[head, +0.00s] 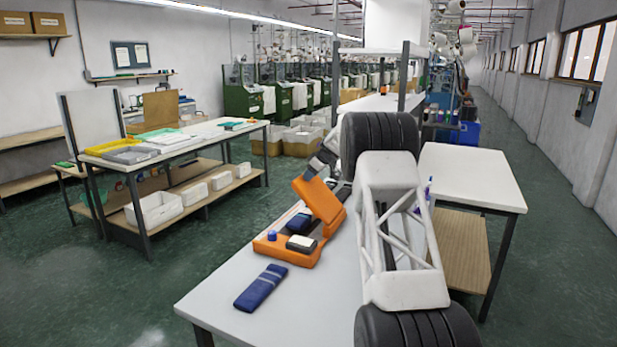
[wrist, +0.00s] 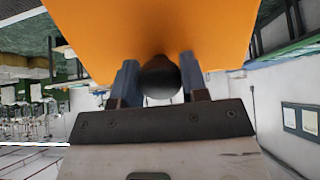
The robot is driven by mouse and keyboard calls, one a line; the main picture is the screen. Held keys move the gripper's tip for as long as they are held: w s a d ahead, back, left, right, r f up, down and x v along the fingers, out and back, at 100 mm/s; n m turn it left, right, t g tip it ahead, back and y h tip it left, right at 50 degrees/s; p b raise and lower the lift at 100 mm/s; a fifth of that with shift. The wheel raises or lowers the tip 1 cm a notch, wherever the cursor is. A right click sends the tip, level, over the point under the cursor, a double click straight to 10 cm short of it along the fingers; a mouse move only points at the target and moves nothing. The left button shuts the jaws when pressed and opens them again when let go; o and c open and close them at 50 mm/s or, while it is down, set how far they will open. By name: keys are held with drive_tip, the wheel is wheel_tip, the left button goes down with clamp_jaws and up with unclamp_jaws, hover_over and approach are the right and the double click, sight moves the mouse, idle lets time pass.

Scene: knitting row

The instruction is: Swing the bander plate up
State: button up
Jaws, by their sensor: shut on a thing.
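The orange bander (head: 292,252) stands on the white table, with its base flat. Its orange plate (head: 320,204) is raised and tilted up from the base at the far right end. In the wrist view the plate (wrist: 150,25) fills the top of the picture. My gripper (wrist: 160,80) is shut on a round black knob (wrist: 159,78) on the plate, one finger on each side. In the head view my gripper (head: 314,172) is at the plate's upper edge, and the knob is hidden there. A dark blue bundle with a white top (head: 301,243) lies in the base.
A folded navy textile with a light band (head: 262,288) lies in front of the bander on the white table (head: 235,322). A small blue knob (head: 271,235) stands on the base's left end.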

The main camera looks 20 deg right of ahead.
drive_tip(key=shift+s+d+r+t+y, duration=0.3)
drive_tip(key=shift+s+d+r, duration=0.1)
drive_tip(key=shift+s+d, duration=0.25)
drive_tip(key=shift+s+d+r+t+y, duration=0.3)
drive_tip(key=shift+s+d, duration=0.2)
drive_tip(key=shift+s+d+r+t+y, duration=0.25)
drive_tip(key=shift+s+d+t+y, duration=0.05)
drive_tip(key=shift+s+d, duration=0.2)
idle(0.4)
drive_tip(key=shift+s+d+r, duration=0.1)
drive_tip(key=shift+s, duration=0.05)
drive_tip(key=shift+s+d+r+t+y, duration=0.2)
drive_tip(key=shift+s+d+t+y, duration=0.1)
drive_tip(key=shift+s+d, duration=0.2)
drive_tip(key=shift+s+d+r+t+y, duration=0.15)
drive_tip(key=shift+s+d+t+y, duration=0.15)
drive_tip(key=shift+s+d, duration=0.2)
drive_tip(key=shift+d+r, duration=0.1)
